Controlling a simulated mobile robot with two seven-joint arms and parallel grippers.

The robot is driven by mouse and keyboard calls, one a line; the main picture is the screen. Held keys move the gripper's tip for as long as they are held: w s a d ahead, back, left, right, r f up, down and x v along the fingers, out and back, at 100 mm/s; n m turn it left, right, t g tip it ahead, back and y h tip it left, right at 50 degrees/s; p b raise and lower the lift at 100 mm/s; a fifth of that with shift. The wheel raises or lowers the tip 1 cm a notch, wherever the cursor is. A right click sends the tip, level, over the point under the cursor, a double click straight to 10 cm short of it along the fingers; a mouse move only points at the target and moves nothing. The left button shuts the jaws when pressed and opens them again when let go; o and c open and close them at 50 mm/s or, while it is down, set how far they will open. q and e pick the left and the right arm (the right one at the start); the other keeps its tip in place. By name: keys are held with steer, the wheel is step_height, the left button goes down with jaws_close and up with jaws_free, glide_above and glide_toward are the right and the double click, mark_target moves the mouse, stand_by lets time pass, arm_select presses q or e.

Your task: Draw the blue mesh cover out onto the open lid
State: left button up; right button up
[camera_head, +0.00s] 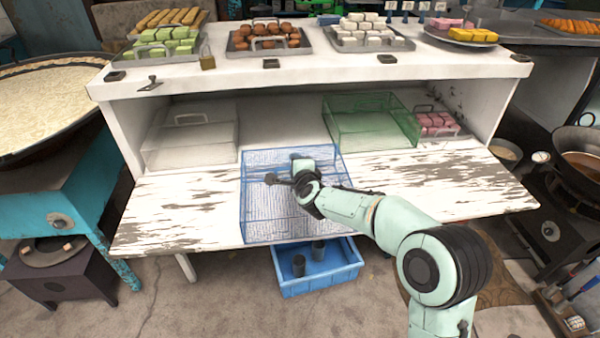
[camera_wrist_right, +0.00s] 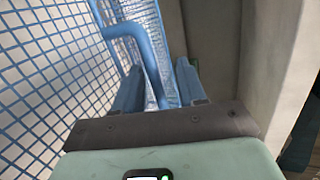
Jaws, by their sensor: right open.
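The blue mesh cover (camera_head: 262,215) is a see-through wire box. It stands on the open lid (camera_head: 440,190), a white board with peeling paint, and reaches from near the compartment opening to about the lid's front edge. My right gripper (camera_head: 302,166) is at the cover's far part in the head view. In the right wrist view my right gripper (camera_wrist_right: 158,85) is open, with the cover's blue bar handle (camera_wrist_right: 143,43) running down between its fingers. I cannot tell whether the fingers touch it. My left gripper is not in view.
A clear cover (camera_head: 190,145) and a green cover (camera_head: 370,128) stand in the compartment, with pink pieces (camera_head: 436,121) at right. Trays of sweets line the top shelf (camera_head: 320,65). A blue crate (camera_head: 340,272) sits below the lid. The lid's left side is free.

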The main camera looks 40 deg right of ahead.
steer(key=v, duration=1.1)
steer(key=shift+s+r, duration=0.2)
steer(key=shift+s, duration=0.1)
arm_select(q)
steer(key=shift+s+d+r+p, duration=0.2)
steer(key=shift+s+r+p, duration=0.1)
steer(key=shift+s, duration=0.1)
arm_select(e)
steer(key=shift+s+a+r, duration=0.15)
steer(key=shift+s+a, duration=0.15)
steer(key=shift+s, duration=0.15)
